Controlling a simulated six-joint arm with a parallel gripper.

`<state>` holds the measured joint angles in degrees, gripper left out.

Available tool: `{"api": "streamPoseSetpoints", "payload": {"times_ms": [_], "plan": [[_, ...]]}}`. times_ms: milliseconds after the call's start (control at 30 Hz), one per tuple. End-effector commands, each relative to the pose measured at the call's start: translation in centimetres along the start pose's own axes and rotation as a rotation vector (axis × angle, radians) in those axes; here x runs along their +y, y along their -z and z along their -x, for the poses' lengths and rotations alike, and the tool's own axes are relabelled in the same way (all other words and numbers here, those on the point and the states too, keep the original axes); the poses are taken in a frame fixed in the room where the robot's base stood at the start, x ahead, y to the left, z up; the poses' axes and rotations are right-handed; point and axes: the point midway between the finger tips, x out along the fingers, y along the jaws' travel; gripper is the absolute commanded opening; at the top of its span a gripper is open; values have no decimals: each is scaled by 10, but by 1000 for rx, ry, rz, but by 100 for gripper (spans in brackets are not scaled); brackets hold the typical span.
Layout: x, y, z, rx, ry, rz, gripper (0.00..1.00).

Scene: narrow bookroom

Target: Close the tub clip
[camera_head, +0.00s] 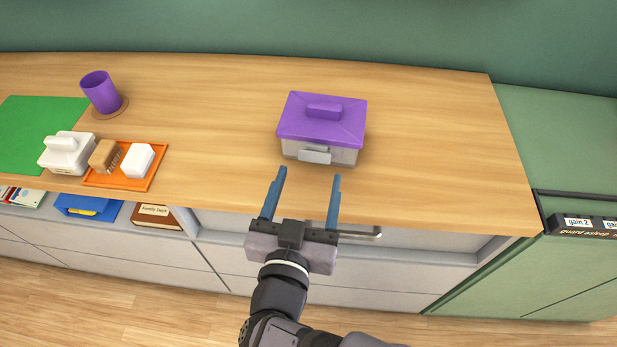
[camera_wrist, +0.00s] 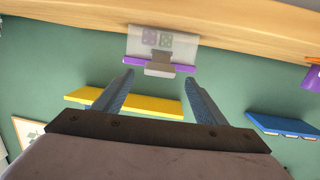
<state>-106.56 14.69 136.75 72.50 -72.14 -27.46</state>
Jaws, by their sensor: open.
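The tub (camera_head: 291,150) stands on the wooden counter, with a purple lid (camera_head: 340,120) lying on top. A light grey clip (camera_head: 314,155) is at the middle of its front side, and seems to stand out a little from the wall; I cannot tell whether it is latched. In the wrist view, the tub (camera_wrist: 143,38) appears upside down, with the clip (camera_wrist: 159,66) crossing the lid's edge (camera_wrist: 184,68). My gripper (camera_head: 310,174) is open and empty in front of the tub, its blue fingers pointing towards it. Its fingertips (camera_wrist: 158,76) lie either side of the clip in the wrist view, apparently not touching it.
At the left stand a purple cup (camera_head: 101,93) on a coaster, a white lidded box (camera_head: 67,153) and an orange tray (camera_head: 121,179) holding a brush and a white block. The counter (camera_head: 430,140) right of the tub is clear.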

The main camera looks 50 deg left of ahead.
Motion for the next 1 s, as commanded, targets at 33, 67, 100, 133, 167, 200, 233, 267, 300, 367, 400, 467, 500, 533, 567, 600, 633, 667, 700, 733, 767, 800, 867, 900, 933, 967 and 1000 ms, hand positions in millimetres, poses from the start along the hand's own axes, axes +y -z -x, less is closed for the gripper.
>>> {"api": "streamPoseSetpoints", "payload": {"times_ms": [33,67,100,133,167,200,233,267,300,367,400,467,500,533,567,600,633,667,700,733,767,800,867,900,933,967,1000], "plan": [[0,0,0,0,0,0,66],[0,0,0,0,0,0,66],[0,0,0,0,0,0,66],[0,0,0,0,0,0,66],[0,1,0,0,0,0,66],[0,2,0,0,0,0,66],[0,4,0,0,0,0,66],[0,6,1,0,1,0,66],[0,9,1,-2,0,4,66],[0,11,2,-9,-1,20,66],[0,10,2,-18,-3,40,66],[0,6,2,-37,-7,83,66],[2,1,2,-53,-11,119,66],[3,-4,2,-65,-14,148,66],[4,-10,2,-78,-17,177,66],[5,-18,3,-93,-18,216,66],[6,-24,3,-102,-19,244,66],[7,-29,3,-108,-19,272,66],[9,-35,2,-111,-21,304,66],[10,-39,2,-109,-22,320,66],[11,-43,2,-105,-23,334,66],[12,-46,2,-97,-24,346,66],[13,-51,0,-72,-24,342,66],[12,-52,-1,-44,-24,320,66],[9,-48,-2,-14,-21,287,66],[6,-41,-2,13,-17,248,66],[3,-32,-3,45,-14,199,66]]}}
